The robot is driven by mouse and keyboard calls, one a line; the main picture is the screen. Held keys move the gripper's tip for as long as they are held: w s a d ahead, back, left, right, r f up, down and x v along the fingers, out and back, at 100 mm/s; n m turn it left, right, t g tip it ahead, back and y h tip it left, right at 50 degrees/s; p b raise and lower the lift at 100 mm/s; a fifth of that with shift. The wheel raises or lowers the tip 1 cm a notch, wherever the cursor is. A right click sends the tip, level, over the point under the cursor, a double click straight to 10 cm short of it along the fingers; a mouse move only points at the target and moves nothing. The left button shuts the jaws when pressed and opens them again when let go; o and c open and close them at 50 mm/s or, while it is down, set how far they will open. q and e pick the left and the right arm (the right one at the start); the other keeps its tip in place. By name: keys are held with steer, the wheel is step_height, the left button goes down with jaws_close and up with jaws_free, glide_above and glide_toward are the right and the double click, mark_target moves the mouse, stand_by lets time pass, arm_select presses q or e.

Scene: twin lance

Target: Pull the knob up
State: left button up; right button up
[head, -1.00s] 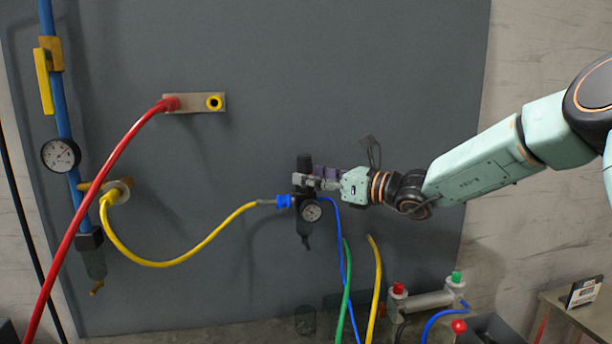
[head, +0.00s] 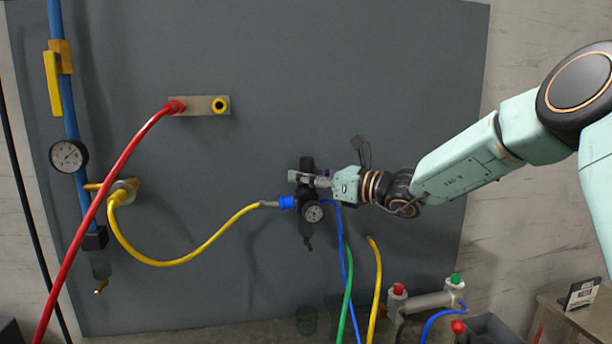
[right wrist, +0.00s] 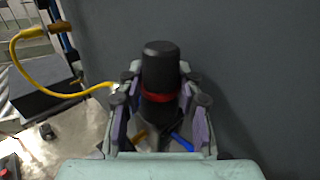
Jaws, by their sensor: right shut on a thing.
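The black knob (head: 306,162) tops the regulator, above its round gauge (head: 314,212), on the grey panel. In the right wrist view the knob (right wrist: 160,65) is a black cylinder with a red ring (right wrist: 160,97) around its lower part. My right gripper (head: 308,179) reaches in from the right and is shut on the knob. In the right wrist view its fingers (right wrist: 160,110) stand on both sides of the knob, around the level of the red ring. The knob's underside is hidden there. My left gripper is not in view.
A yellow hose (head: 185,260) joins the regulator's left side at a blue fitting (head: 286,202). A blue hose (head: 342,250) hangs from its right side. A red hose (head: 115,180) crosses the panel's left. Green and yellow hoses hang below. The panel above the knob is clear.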

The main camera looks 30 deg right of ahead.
steer(key=shift+f, duration=0.1)
steer(key=shift+c, duration=0.7)
jaws_close()
steer(key=shift+w+r+b, duration=0.1)
steer(key=shift+r+b, duration=0.2)
steer(key=shift+r, duration=0.4)
steer(key=o, duration=0.5)
jaws_free()
steer(key=o, duration=0.5)
steer(key=shift+s, duration=0.2)
steer(key=shift+w, duration=0.15)
